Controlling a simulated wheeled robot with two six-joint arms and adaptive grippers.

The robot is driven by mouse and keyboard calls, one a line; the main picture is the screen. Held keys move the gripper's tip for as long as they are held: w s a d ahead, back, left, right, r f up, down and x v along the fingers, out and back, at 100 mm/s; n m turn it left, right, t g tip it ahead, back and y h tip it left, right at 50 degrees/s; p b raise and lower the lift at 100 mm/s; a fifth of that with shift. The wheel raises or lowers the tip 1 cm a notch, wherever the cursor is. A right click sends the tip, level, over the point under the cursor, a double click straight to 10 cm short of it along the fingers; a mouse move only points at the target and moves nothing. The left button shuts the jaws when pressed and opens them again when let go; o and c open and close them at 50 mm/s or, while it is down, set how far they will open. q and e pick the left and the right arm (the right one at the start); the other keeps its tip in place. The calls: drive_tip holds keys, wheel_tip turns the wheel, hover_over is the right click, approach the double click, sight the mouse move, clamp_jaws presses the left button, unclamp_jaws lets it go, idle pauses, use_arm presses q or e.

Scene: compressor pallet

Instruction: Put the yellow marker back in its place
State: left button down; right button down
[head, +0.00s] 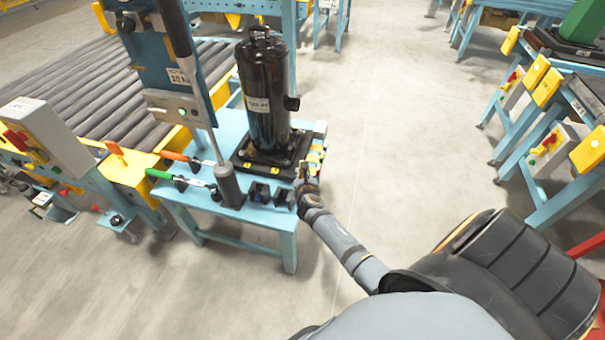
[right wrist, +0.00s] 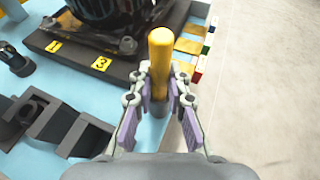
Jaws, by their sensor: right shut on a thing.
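The yellow marker (right wrist: 160,62) stands out between the fingers of my right gripper (right wrist: 158,95) in the right wrist view. The gripper is shut on it. In the head view my right gripper (head: 306,184) is at the right front corner of the blue table (head: 270,222), beside the black compressor's base. The marker is too small to make out clearly there. A row of small coloured pieces (head: 318,148) sits along the table's right edge; they also show in the right wrist view (right wrist: 206,62), just right of the marker. My left gripper is not in view.
The black compressor (head: 264,95) stands on a dark base plate (right wrist: 95,62). Black holder blocks (head: 260,192) sit at the table's front, left of my gripper. Open floor lies right.

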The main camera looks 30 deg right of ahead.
drive_tip(key=shift+f, duration=0.3)
drive_tip(key=c, duration=1.2)
unclamp_jaws()
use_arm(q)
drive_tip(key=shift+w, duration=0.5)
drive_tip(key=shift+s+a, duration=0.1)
use_arm(e)
drive_tip(key=shift+s, duration=0.1)
drive_tip(key=v, duration=1.2)
